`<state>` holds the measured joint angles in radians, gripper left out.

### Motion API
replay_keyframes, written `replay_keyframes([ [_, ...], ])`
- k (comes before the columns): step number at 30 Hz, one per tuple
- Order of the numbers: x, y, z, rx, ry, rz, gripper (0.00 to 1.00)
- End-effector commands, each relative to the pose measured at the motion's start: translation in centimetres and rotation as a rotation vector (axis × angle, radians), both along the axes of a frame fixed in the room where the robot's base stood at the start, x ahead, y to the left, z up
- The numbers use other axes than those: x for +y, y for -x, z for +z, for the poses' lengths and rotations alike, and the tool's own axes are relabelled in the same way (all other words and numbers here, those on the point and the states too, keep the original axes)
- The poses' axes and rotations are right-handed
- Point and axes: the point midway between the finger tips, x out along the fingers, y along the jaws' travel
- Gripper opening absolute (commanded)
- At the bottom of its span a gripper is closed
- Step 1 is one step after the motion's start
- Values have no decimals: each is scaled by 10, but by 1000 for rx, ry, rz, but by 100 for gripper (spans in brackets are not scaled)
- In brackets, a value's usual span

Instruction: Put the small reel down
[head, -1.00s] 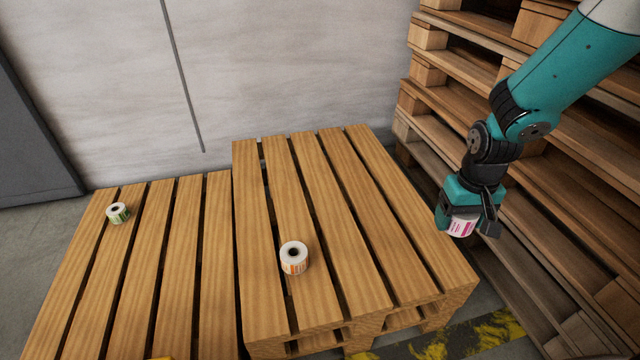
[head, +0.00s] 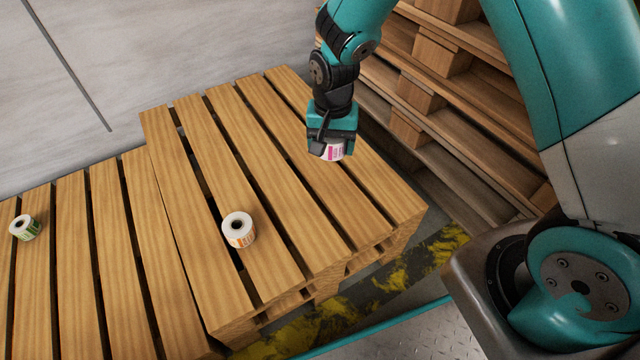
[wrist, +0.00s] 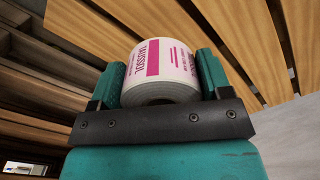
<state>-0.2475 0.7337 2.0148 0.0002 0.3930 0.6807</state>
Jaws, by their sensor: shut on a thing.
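The small reel is a white label roll with pink print (head: 331,150). My gripper (head: 330,142) is shut on it. In the head view the gripper points down and the reel appears over the right part of the higher pallet (head: 268,166); the height of the gap beneath it is hard to tell. In the wrist view the reel (wrist: 163,62) sits between the two teal fingers, its printed side facing the camera.
A white reel with orange print (head: 239,229) stands on the higher pallet, left of my gripper. A reel with green print (head: 25,228) stands on the lower pallet (head: 105,230) at left. Stacked pallets (head: 445,85) rise at right. Bare slats lie between.

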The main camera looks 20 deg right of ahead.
Motion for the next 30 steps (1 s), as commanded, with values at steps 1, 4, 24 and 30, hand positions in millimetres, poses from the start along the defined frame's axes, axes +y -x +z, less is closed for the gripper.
replay_keyframes([
  [1,0,1,-24,4,1,0,44],
  [4,-1,1,-53,4,1,0,44],
  [24,0,0,-152,1,0,1,44],
  [30,0,0,-155,-1,0,1,44],
])
